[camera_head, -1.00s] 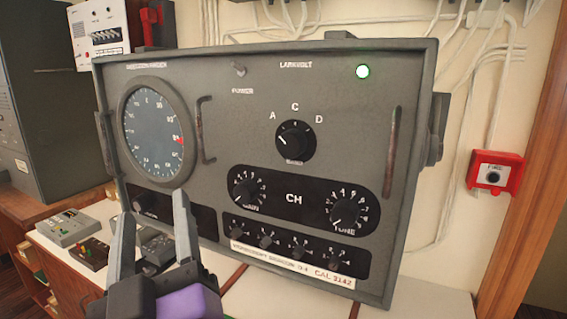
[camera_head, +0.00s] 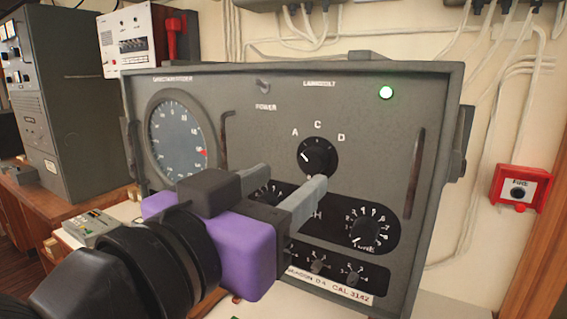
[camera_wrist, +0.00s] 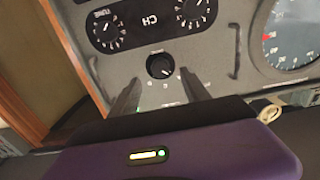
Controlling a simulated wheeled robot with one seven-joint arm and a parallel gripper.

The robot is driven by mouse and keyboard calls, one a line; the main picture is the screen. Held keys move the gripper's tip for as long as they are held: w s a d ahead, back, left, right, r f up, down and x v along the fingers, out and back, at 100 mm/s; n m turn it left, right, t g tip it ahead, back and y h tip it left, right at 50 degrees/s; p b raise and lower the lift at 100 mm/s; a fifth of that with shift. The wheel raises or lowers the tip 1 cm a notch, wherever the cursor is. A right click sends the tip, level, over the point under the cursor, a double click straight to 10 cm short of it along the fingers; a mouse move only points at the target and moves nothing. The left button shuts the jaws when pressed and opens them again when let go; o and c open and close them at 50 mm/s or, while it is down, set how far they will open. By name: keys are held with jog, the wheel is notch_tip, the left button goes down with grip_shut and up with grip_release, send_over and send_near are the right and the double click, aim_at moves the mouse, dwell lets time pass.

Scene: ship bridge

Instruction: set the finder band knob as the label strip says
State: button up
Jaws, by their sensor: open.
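The black finder band knob (camera_head: 318,157) is on the grey receiver panel (camera_head: 250,140), with A, C and D around its top. Its white mark points left and slightly up, toward the A side. The label strip (camera_head: 335,287) along the panel's bottom is partly hidden by my arm; its visible part appears to read "BEACON D4 CAL 3142". My gripper (camera_head: 294,175) is open and empty in front of the panel, its fingers just below and left of the knob in the head view. The wrist view shows the knob (camera_wrist: 160,66) upside down, between and beyond the open fingers (camera_wrist: 160,92).
A tune knob (camera_head: 364,231) and small knobs sit below. Upright handles (camera_head: 415,172) stick out. A red fire call box (camera_head: 519,189) is on the right wall.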

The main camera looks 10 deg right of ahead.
aim_at(310, 165)
jog(key=shift+p+x, duration=0.85)
jog(key=shift+x, duration=2.3)
grip_shut()
